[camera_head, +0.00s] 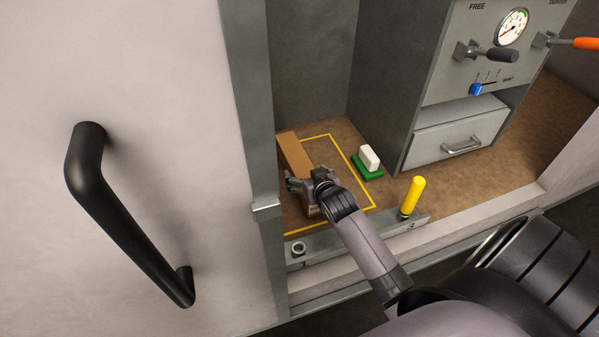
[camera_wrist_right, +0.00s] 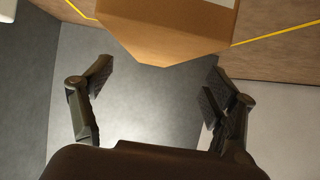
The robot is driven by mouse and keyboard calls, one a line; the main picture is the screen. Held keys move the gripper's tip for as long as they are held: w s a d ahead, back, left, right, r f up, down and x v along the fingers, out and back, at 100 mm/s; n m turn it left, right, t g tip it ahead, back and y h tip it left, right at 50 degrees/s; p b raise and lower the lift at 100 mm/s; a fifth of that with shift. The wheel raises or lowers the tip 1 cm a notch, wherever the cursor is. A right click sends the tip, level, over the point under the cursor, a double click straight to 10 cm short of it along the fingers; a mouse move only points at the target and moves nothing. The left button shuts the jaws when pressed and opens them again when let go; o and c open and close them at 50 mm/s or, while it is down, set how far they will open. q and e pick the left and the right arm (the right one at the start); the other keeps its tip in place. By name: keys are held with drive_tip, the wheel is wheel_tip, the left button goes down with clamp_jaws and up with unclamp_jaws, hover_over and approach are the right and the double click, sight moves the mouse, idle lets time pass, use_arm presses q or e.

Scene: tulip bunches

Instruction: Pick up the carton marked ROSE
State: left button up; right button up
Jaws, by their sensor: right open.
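A long brown carton (camera_head: 293,152) lies inside the yellow-outlined area on the brown surface. No readable ROSE marking shows; a corner of a pale label (camera_wrist_right: 222,2) shows on the carton (camera_wrist_right: 165,35) in the right wrist view. My right gripper (camera_head: 302,187) is at the carton's near part and hides some of it. In the right wrist view, my right gripper's fingers (camera_wrist_right: 159,78) are open, with the carton's end ahead and between their lines. I see no finger closed on it. My left gripper is not in view.
A white block on a green base (camera_head: 369,160) sits right of the yellow outline (camera_head: 349,172). A yellow peg (camera_head: 412,196) stands on the front rail. A grey machine with gauge and drawer (camera_head: 461,138) is at right. A grey post and panel with black handle (camera_head: 120,215) bound the left.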

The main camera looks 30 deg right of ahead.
sight(303, 169)
drive_tip(key=shift+x, duration=1)
drive_tip(key=x, duration=0.4)
drive_tip(key=shift+s+d+f+b, duration=0.1)
drive_tip(key=shift+d+f+b, duration=0.2)
drive_tip(key=shift+f+b, duration=0.05)
drive_tip(key=shift+w+f, duration=0.1)
drive_tip(key=shift+w, duration=0.15)
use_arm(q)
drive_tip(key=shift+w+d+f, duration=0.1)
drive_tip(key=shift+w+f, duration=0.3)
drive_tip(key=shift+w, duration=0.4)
use_arm(e)
drive_tip(key=c, duration=1.8)
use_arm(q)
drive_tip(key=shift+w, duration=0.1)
use_arm(e)
drive_tip(key=shift+r, duration=0.2)
